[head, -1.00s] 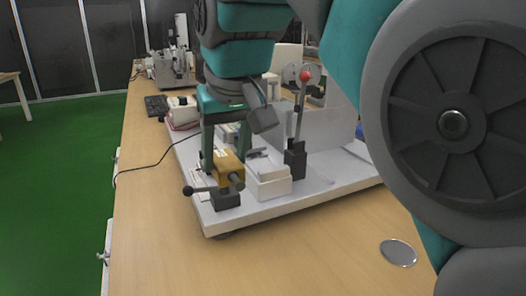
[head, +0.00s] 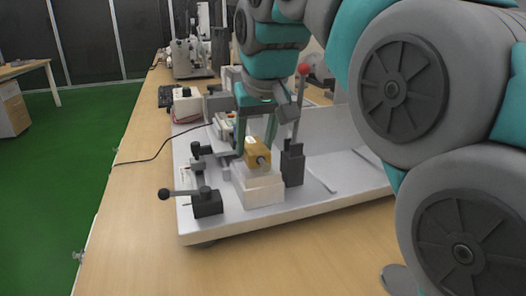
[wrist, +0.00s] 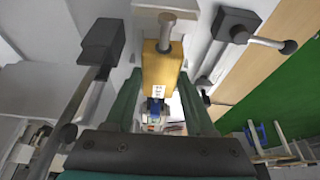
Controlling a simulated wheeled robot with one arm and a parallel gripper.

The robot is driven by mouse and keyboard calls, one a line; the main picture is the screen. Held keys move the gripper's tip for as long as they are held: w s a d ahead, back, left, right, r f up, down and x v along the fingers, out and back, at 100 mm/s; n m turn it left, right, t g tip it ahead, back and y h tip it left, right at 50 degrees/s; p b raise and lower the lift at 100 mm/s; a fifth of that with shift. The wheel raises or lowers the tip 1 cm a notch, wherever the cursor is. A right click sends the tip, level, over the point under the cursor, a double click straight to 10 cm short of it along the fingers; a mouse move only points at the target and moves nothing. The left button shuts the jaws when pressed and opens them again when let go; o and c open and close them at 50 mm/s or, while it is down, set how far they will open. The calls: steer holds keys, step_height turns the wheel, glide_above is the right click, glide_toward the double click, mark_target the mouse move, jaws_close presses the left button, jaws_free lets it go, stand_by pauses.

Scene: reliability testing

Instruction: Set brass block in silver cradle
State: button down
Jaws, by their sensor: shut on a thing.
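The brass block (head: 257,153) is yellow, with a small white label and a grey metal cylinder (wrist: 166,28) sticking out of one end. My gripper (head: 255,142) is shut on it. In the wrist view the block (wrist: 161,70) sits between the two green fingers of my gripper (wrist: 160,82). A pale stepped block (head: 263,189) stands just below the brass block in the head view. I cannot tell whether the two touch. I cannot single out the silver cradle for certain; this pale block may be it.
A black clamp (head: 208,204) with a ball-ended handle stands at the white base plate's (head: 235,228) front left corner. A black upright lever (head: 293,165) with a red knob stands close right of the brass block. The plate's front right is mostly clear.

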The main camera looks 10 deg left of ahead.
steer(key=shift+f, duration=0.7)
steer(key=shift+f+b, duration=0.4)
steer(key=shift+f, duration=0.3)
steer(key=shift+c, duration=1.3)
jaws_free()
steer(key=shift+r, duration=0.15)
